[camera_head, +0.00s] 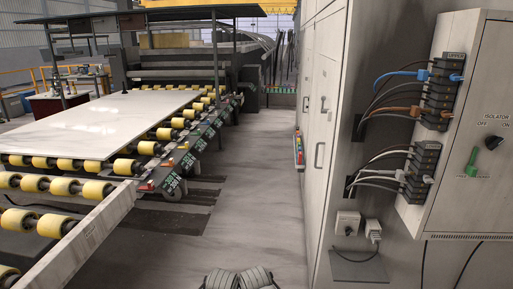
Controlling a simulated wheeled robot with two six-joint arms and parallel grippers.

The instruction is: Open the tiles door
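A tall row of pale grey cabinet doors (313,185) runs along the right side of the aisle, seen at a steep angle. The doors look shut. A handle (319,155) shows on the nearer door, with a smaller catch (322,104) above it. I cannot tell which door is the tiles door. A large pale slab (110,122) lies flat on the yellow rollers at left.
The roller conveyor (85,235) borders the left side. The grey floor aisle (250,190) between is clear.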

